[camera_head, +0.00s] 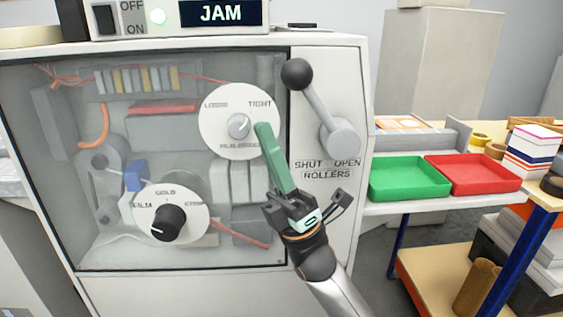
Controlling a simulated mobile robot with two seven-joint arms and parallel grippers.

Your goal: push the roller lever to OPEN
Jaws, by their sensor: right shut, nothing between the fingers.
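The roller lever (312,100) is a grey bar with a black ball knob, on the right part of the machine front. It tilts up and to the left from its round grey hub (340,139). Under the hub, a label reads SHUT on the left, OPEN on the right and ROLLERS below; the knob leans toward the SHUT side. My right gripper (264,129) has green fingers, shut and empty, pointing up and left. It is below and left of the lever, apart from it in the picture. Its fingertips overlap the lower right edge of the upper dial; contact cannot be told.
The machine has a clear front panel with a LOOSE/TIGHT dial (218,110) and a lower black-knobbed dial (145,209). Its display (222,14) reads JAM. Green (410,178) and red (472,174) trays stand on a shelf at right. The space before the OPEN side looks clear.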

